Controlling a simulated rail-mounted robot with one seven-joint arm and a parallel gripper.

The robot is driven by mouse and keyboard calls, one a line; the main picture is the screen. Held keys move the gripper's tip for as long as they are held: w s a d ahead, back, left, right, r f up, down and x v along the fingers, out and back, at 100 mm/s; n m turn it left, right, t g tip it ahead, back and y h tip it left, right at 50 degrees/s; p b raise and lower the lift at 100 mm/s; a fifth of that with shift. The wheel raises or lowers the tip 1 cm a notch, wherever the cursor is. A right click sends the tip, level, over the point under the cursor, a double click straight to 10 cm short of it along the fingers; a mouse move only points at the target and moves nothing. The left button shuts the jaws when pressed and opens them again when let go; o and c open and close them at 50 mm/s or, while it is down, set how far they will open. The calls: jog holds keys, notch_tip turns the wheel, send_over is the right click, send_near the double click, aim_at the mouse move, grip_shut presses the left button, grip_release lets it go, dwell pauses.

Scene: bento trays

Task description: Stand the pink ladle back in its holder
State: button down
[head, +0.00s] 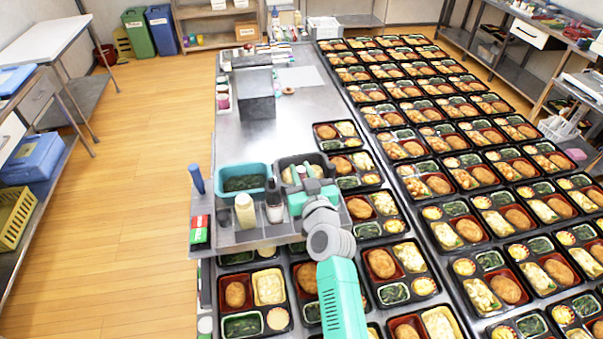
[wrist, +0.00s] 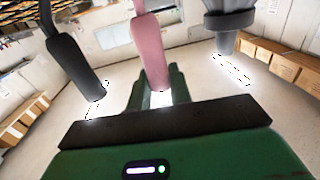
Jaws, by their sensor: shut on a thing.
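My gripper (wrist: 154,92) is shut on the pink ladle (wrist: 149,45), whose pink handle stands between the green fingers in the wrist view. The ladle's far end is out of that frame. In the head view my gripper (head: 304,178) is over the dark grey tub at the right of the grey rack, and I cannot make out the ladle there. I cannot tell which part of the rack is the ladle's holder.
A black handle (wrist: 74,66) and a grey part (wrist: 229,25) flank the ladle. The grey rack (head: 262,236) holds a teal tub (head: 225,171), a cream bottle (head: 245,212), a dark bottle (head: 273,207) and a blue-handled tool (head: 196,180). Bento trays (head: 385,262) crowd the right.

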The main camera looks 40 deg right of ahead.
jog(key=c, duration=1.2)
grip_release()
jog(key=p+v, duration=0.1)
jog(key=v, duration=0.7)
jog(key=shift+w, duration=0.1)
